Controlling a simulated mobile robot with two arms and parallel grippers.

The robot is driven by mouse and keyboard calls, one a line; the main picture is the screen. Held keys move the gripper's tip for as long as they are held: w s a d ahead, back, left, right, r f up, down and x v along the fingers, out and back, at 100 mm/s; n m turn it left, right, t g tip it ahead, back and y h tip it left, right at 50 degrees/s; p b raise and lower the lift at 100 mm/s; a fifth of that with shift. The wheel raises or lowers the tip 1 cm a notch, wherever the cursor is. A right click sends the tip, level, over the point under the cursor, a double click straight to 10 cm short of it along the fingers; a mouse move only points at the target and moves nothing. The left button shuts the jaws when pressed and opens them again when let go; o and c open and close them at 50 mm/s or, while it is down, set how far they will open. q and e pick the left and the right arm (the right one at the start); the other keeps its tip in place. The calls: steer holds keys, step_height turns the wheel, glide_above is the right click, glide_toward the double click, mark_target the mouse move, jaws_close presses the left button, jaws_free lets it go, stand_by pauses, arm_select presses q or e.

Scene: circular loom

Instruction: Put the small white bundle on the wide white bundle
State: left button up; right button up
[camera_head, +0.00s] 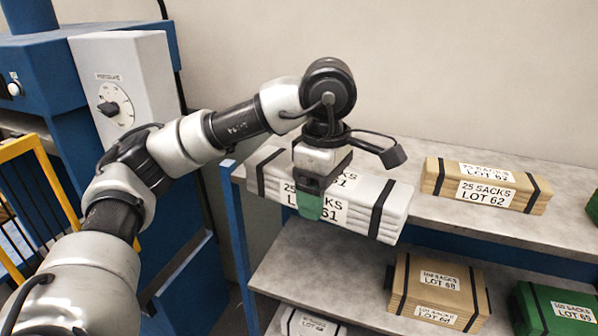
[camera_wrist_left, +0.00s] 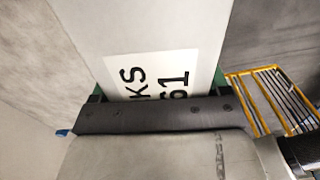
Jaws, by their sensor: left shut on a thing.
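The small white bundle (camera_head: 362,190), labelled 25 SACKS LOT 61 with black straps near its ends, is at the left end of the top shelf. My left gripper (camera_head: 310,203) points down and is shut across its middle. Whether the bundle rests on the shelf or is just above it I cannot tell. In the left wrist view the bundle (camera_wrist_left: 130,25) and its label lie between the fingers of my left gripper (camera_wrist_left: 157,85). A white bundle (camera_head: 312,317) on the lower shelf, probably the wide one, is mostly cut off by the bottom edge. My right gripper is out of view.
A tan bundle (camera_head: 488,181), LOT 62, lies on the top shelf to the right. A larger tan bundle (camera_head: 440,285) and a green bundle (camera_head: 556,308) are on the lower shelf. A blue machine (camera_head: 50,75) and a yellow guard rail (camera_head: 60,185) stand left.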

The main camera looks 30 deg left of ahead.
arm_select(q)
steer(key=s+d+f+m, duration=0.1)
steer(key=d+f+m, duration=0.1)
steer(key=f+m, duration=0.7)
steer(key=s+d+f+m, duration=0.1)
steer(key=f+m, duration=0.9)
steer(key=f, duration=1.4)
steer(key=shift+s+d+f, duration=0.2)
steer(key=shift+s+d, duration=0.1)
steer(key=shift+d, duration=0.45)
